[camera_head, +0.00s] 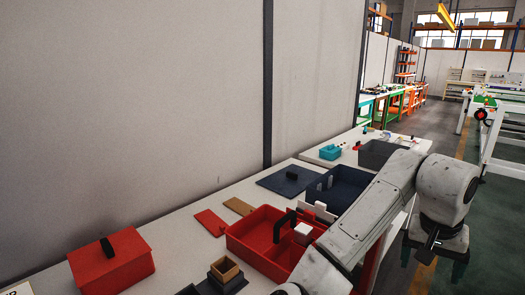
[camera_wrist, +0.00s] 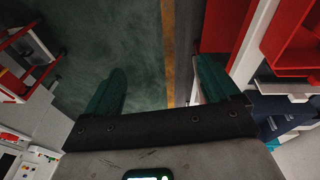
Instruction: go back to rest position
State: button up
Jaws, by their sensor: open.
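My gripper (camera_head: 432,264) hangs at the right of the head view, past the front edge of the table and over the floor. Its two green fingers point down and stand wide apart. In the wrist view my gripper (camera_wrist: 158,82) shows both fingers apart, with only floor between them. It holds nothing. My arm crosses the lower right of the head view and hides part of the table.
A white table (camera_head: 158,232) along the wall bears an open red bin (camera_head: 262,252) with a black handle, a closed red box (camera_head: 112,262), a dark blue bin (camera_head: 340,187) and flat lids. The green floor (camera_head: 484,240) on the right is clear.

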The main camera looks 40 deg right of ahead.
jog(key=w+a+f+n+t+h, duration=0.1)
jog(key=w+a+f+n+h, duration=0.1)
jog(key=w+a+f+n, duration=0.25)
jog(key=w+a+f+n+t+h, duration=0.1)
jog(key=w+a+f+n+h, duration=0.15)
jog(key=f+n, duration=0.4)
jog(key=s+a+f+n+y, duration=0.2)
jog(key=s+a+f+y, duration=0.1)
jog(key=a+f, duration=0.5)
jog(key=s+a+f+n+y, duration=0.2)
jog(key=s+a+f+y, duration=0.1)
jog(key=a+f, duration=0.5)
jog(key=a, duration=0.3)
jog(key=shift+s+a, duration=0.25)
jog(key=shift+s, duration=0.1)
